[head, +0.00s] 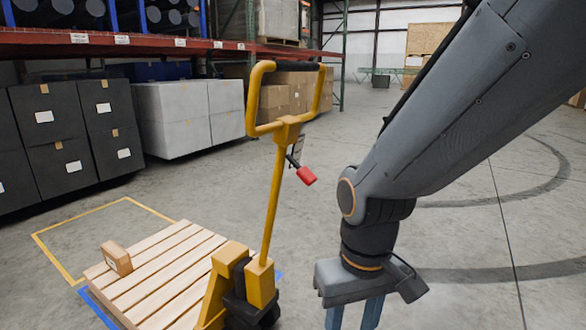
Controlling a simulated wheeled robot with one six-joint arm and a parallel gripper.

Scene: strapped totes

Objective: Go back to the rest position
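My gripper (354,315) hangs from my arm at the bottom right of the middle in the head view, pointing down. Its two blue fingers stand apart with a gap between them, and I see nothing between the parts that show. The fingertips are cut off by the lower picture edge. No strapped tote shows clearly in this view.
Dark bins (65,150), light grey crates (180,115) and a red-beamed rack (110,45) line the left. Floor at right is clear.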

